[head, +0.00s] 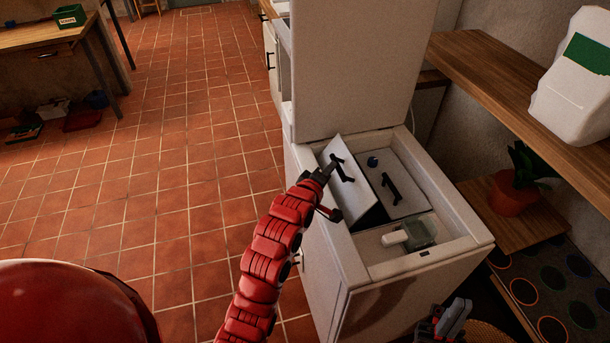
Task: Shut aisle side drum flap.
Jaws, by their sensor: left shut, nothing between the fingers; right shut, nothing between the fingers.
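The white aisle side drum flap (362,200) stands tilted up at the left of the open top of a white machine (330,235). It has a black handle (343,170). My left gripper (329,168) is shut at the flap's upper left edge, close to the handle; I cannot tell whether it touches. The other flap (404,180) lies lower on the right, looks flat, and has its own black handle (391,188). My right gripper (455,320) is shut and empty at the bottom edge, in front of the machine.
The machine's big lid (350,70) stands upright behind the opening. A clear jug with a white handle (410,234) sits in the front recess. On the right are a wooden shelf (500,75), a white canister (575,85) and a potted plant (512,195). The tiled floor (170,150) at left is mostly clear.

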